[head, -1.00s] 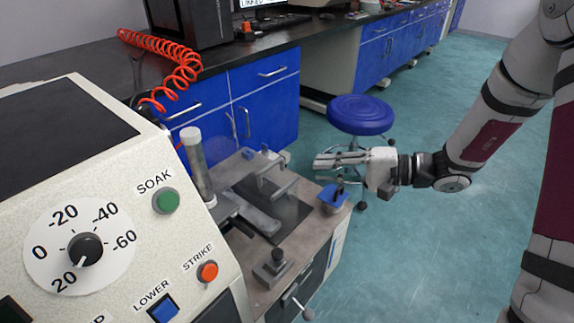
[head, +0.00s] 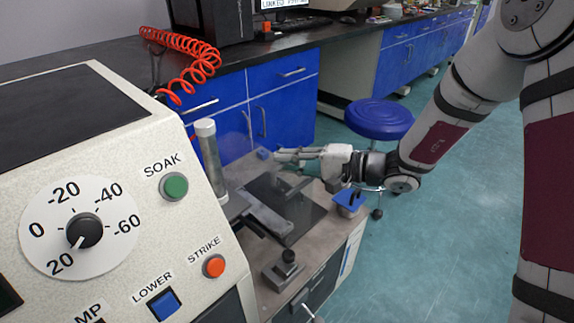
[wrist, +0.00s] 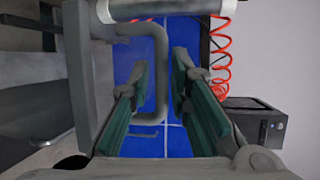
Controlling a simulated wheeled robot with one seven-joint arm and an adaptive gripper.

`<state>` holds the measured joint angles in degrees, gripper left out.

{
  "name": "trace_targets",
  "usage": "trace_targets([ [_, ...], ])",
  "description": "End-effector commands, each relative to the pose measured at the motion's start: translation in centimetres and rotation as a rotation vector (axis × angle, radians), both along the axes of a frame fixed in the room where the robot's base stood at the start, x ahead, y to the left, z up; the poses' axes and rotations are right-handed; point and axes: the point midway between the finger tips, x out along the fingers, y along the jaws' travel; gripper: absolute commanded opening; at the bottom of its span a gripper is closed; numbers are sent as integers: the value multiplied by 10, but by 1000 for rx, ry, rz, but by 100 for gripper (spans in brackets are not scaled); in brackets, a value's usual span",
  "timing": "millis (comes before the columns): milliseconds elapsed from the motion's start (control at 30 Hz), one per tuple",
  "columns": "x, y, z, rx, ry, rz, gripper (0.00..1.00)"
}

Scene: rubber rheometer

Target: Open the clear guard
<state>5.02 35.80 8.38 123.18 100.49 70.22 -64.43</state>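The clear guard (head: 240,148) shows only as a faint see-through panel above the bench-top machine in the head view. Its outline is hard to make out. A grey bent handle (wrist: 162,75) is in the middle of the wrist view, its upright part seen between my two fingers. My gripper (head: 284,156) reaches in from the right, above the far side of the machine. In the wrist view my gripper (wrist: 160,88) has its green-padded fingers apart, with no contact visible on the handle. I cannot tell how deep the handle lies between them.
The control panel (head: 120,225) with dial and buttons fills the left. A pale upright cylinder (head: 211,160) stands beside the machine. A red coiled hose (head: 190,55) hangs at the back bench. A blue stool (head: 379,118) stands behind my arm. Open floor lies right.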

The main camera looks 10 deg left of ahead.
Motion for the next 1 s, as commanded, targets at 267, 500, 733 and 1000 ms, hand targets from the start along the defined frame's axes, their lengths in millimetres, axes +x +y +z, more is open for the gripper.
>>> trace_targets([
  [267,2,6,-1,0,0,0,18],
  [500,2,6,-1,0,0,0,0],
  [733,1,5,0,-1,-1,0,0],
  [1000,3,6,12,-30,20,0,0],
])
